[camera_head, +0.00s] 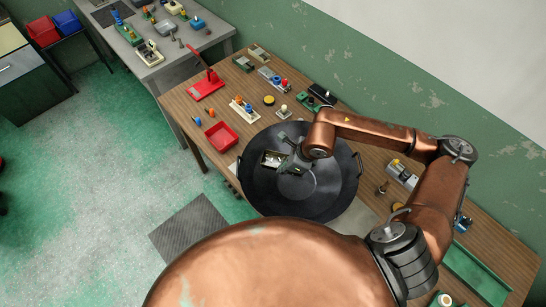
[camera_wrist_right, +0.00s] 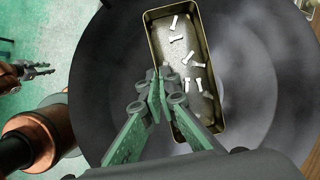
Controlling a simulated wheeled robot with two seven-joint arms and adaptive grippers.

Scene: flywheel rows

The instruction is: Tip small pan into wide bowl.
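The wide bowl (camera_head: 258,192) is a large dark round pan with side handles on the wooden table; it also fills much of the right wrist view (camera_wrist_right: 105,55). The small pan is a rectangular metal tin (camera_head: 264,155) over the bowl's left part, its opening facing up. In the right wrist view the small pan (camera_wrist_right: 207,88) holds several small white pieces. My right gripper (camera_head: 292,160) is shut on its side wall, with fingertips (camera_wrist_right: 155,78) at the rim. My left gripper (camera_wrist_right: 35,71) shows only at the left of the wrist view, empty, fingers apart.
A red tray (camera_head: 221,136), a red press-like tool (camera_head: 207,85) and small blocks with coloured parts stand left of and behind the bowl. A grey device (camera_head: 402,174) and a green tray (camera_head: 476,273) are to the right. The green wall runs behind the table.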

